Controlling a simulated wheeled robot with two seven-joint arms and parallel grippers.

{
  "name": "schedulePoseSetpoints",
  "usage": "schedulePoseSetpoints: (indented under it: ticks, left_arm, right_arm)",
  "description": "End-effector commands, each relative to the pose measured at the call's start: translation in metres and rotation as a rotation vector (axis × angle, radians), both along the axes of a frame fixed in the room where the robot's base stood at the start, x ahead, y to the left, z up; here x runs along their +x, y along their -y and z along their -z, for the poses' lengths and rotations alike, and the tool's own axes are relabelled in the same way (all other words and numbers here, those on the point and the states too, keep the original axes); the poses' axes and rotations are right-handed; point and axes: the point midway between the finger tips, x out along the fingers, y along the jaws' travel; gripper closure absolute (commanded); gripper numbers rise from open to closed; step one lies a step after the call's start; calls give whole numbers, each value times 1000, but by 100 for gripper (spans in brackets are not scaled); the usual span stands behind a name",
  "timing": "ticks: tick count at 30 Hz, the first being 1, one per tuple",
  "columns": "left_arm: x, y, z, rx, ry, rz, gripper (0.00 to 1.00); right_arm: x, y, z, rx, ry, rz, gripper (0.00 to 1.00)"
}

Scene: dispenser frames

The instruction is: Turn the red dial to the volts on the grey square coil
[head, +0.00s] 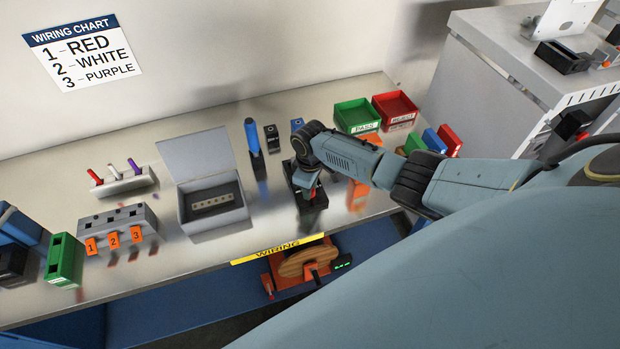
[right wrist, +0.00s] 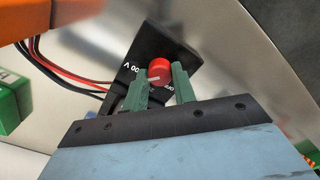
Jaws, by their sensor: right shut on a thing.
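The red dial (right wrist: 159,68) sits on a black panel (right wrist: 170,42) with white lettering, partly readable as "00 V". A pale pointer line on the dial points to the left, near that lettering. My right gripper (right wrist: 160,84) has its green fingers shut on the dial, one on each side. In the head view the right gripper (head: 309,188) reaches down onto the black unit (head: 318,203), and the dial is mostly covered. I cannot make out a grey square coil or its volts marking. My left gripper is not in view.
An open grey box (head: 212,213) stands left of the unit, with a blue-handled tool (head: 252,135) behind. Green (head: 357,116) and red (head: 395,107) bins stand behind the right arm. Red and black wires (right wrist: 62,68) leave the panel.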

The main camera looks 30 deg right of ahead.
Motion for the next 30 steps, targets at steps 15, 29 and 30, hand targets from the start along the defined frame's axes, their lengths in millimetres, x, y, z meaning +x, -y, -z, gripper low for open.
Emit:
schedulePoseSetpoints:
  ticks: [15,29,30]
  left_arm:
    - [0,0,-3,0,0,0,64]
    - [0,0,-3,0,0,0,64]
    - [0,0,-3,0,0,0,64]
  right_arm:
    - [0,1,0,-1,0,45,96]
    - [0,0,0,-1,1,43,52]
    - [0,0,0,0,0,43,52]
